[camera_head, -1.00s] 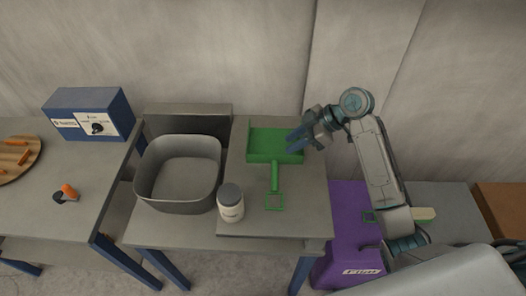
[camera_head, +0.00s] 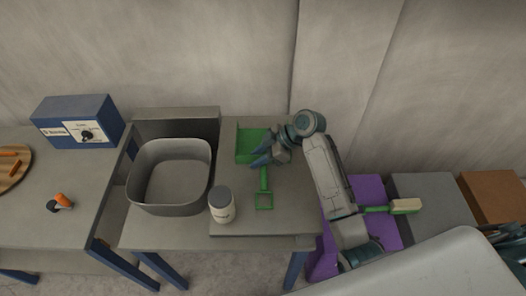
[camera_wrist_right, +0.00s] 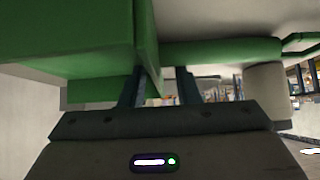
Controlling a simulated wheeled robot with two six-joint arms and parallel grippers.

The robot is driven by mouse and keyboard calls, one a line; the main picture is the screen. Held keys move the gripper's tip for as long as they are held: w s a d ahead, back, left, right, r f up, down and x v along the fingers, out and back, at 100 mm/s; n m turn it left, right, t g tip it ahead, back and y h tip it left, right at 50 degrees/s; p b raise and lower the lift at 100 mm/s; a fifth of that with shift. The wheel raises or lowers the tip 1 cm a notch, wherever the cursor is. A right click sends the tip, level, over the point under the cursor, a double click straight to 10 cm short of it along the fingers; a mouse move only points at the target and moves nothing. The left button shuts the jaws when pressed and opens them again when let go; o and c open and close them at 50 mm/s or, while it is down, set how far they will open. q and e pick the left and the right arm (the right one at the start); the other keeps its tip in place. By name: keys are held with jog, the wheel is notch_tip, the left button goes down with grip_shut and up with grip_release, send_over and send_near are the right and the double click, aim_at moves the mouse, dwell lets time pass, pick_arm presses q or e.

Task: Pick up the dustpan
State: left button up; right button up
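The green dustpan (camera_head: 247,143) lies on the raised grey board of the middle table. Its handle (camera_head: 264,182) points toward the table's front and ends in a square loop. My right gripper (camera_head: 262,156) is at the right side of the pan, near where pan and handle meet, and covers part of it. In the right wrist view, the two fingers (camera_wrist_right: 160,87) are apart, and a green dustpan wall (camera_wrist_right: 146,40) reaches down close to the gap between them. I cannot tell whether they touch it. My left gripper is not in view.
A white jar (camera_head: 222,206) stands on the board left of the handle. A grey basin (camera_head: 168,178) is farther left. A blue box with a dial (camera_head: 77,122) is on the left table. A green-handled brush (camera_head: 405,206) lies at the right, near a purple box (camera_head: 368,188).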

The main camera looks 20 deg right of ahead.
grip_shut()
jog(key=shift+r, duration=0.1)
